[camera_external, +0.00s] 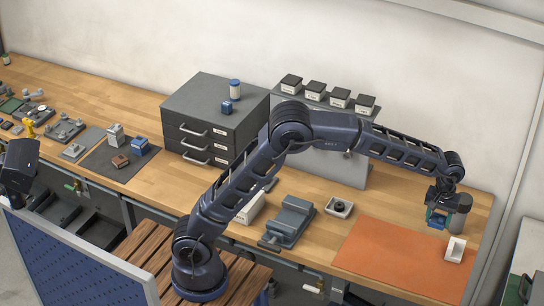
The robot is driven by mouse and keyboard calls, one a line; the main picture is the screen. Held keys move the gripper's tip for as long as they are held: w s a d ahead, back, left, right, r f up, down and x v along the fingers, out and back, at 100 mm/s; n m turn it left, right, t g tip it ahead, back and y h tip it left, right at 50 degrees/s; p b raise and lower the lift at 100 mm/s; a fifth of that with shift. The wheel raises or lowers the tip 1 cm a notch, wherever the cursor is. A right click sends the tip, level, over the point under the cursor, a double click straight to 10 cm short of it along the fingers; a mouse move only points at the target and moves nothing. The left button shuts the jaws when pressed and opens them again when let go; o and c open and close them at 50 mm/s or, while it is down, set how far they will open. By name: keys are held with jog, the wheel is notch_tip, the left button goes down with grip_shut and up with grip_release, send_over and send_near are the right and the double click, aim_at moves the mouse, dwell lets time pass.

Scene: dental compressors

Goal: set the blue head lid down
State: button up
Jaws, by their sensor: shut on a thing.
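My gripper (438,218) is at the far right, over the back right part of the orange mat (390,262). The lid looks to be a little above the bench, but I cannot tell the exact gap. A dark grey cylinder (463,212) stands just right of my gripper, close to it. I cannot tell whether they touch.
A white block (455,249) sits on the mat in front of my gripper. A grey vise (289,222) and a small tray (339,207) are left of the mat. A drawer cabinet (205,115) stands further left. Most of the mat is bare.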

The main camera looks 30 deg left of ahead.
aim_at(422, 275)
notch_tip(422, 275, down, 25)
jog(key=shift+r, duration=0.15)
dwell(0.6)
jog(key=o, duration=1)
jog(key=shift+o, duration=0.2)
notch_tip(422, 275, up, 12)
